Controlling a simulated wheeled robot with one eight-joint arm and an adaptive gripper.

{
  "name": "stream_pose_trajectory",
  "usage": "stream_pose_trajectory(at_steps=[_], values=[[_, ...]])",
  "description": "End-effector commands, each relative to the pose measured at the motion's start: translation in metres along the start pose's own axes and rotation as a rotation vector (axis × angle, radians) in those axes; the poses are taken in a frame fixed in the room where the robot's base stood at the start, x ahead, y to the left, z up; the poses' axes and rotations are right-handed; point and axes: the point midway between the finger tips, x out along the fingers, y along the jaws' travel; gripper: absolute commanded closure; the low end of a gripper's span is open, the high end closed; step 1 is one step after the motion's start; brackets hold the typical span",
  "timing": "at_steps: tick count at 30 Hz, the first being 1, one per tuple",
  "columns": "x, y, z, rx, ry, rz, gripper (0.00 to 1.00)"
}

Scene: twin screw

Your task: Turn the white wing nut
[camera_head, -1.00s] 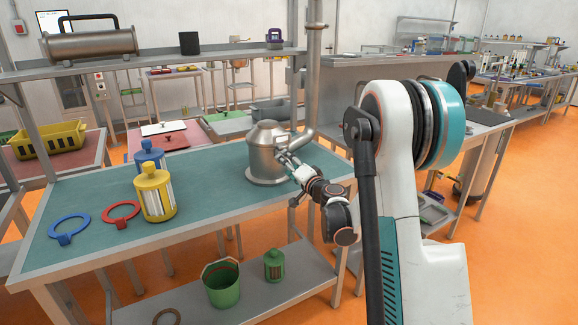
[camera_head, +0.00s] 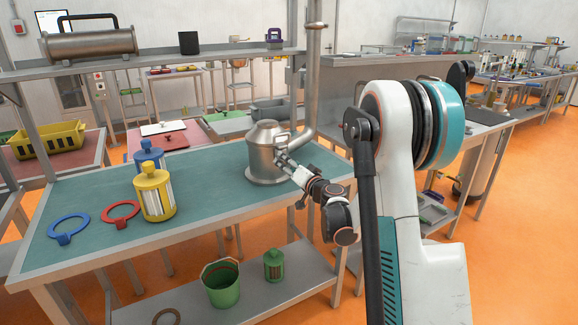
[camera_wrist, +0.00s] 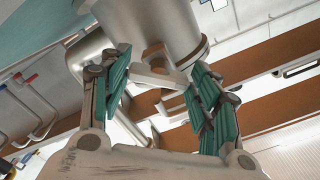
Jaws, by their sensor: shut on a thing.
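The white wing nut (camera_wrist: 160,76) shows in the wrist view as a pale bar with a hub on the side of the metal vessel (camera_head: 266,150). In the head view it is hidden or too small to make out. My gripper (camera_wrist: 160,84) has its green-padded fingers on either side of the wing nut and is shut on it. The vessel stands upright on the green table top. In the head view my gripper (camera_head: 284,161) reaches the vessel's right side from the front right.
A grey pipe (camera_head: 312,80) rises just behind the vessel.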

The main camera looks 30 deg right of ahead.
Motion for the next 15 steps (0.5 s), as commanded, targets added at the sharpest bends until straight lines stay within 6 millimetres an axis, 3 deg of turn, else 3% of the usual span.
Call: stream_pose_trajectory(at_steps=[4,5,7,15], values=[[-0.0005,0.0000,0.0014,-0.001,-0.002,-0.001,0.67],[-0.0005,0.0000,0.0014,-0.001,-0.002,-0.001,0.39],[-0.0004,0.0000,0.0013,-0.001,-0.001,-0.001,0.23],[-0.0002,0.0000,0.0006,0.000,-0.001,0.000,0.23]])
